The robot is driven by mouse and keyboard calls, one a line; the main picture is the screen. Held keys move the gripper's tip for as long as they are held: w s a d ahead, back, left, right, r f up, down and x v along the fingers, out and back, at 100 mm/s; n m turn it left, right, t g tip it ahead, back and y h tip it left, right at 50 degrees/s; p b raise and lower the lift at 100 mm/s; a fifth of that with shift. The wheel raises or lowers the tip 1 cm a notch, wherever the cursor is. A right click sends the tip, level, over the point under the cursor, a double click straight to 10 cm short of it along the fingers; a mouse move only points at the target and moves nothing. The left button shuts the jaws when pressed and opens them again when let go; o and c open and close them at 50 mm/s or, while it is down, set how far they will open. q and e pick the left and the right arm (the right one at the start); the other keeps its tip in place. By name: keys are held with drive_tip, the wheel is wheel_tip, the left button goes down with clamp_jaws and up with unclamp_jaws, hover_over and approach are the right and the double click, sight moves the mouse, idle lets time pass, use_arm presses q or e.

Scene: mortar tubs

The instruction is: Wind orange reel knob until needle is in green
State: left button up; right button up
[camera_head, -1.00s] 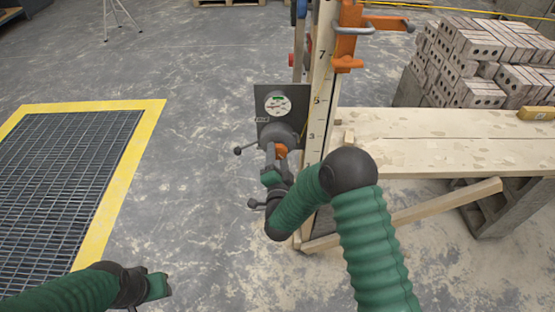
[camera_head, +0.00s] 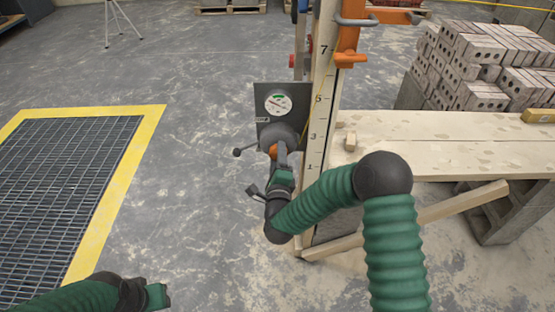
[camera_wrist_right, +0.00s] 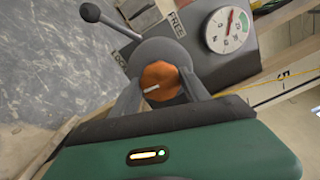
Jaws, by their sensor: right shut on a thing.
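The orange knob (camera_wrist_right: 160,80) sits on the front of a round grey reel housing (camera_head: 277,135). My right gripper (camera_head: 279,154) is shut on the knob, with one dark finger on each side of it in the right wrist view (camera_wrist_right: 160,92). A white mark on the knob points left there. Above the reel is a round white gauge (camera_wrist_right: 228,30) on a grey plate.
A small dark lever (camera_wrist_right: 90,12) sticks out left of the reel. A numbered wooden post (camera_head: 322,90) with an orange clamp (camera_head: 349,45) stands right beside it. A plank bench (camera_head: 440,140) and stacked bricks (camera_head: 480,60) are further right. A yellow-edged floor grate (camera_head: 70,190) lies left.

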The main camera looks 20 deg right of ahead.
drive_tip(key=shift+s+f+m, duration=0.1)
drive_tip(key=shift+f+m, duration=0.2)
drive_tip(key=shift+m, duration=0.7)
drive_tip(key=o, duration=1.2)
drive_tip(key=shift+b, duration=0.3)
drive_tip(key=shift+o, duration=1)
drive_tip(key=shift+d, duration=0.1)
drive_tip(key=shift+r, duration=0.15)
drive_tip(key=v, duration=1.6)
drive_tip(key=shift+s+p, duration=0.3)
drive_tip(key=shift+p, duration=0.1)
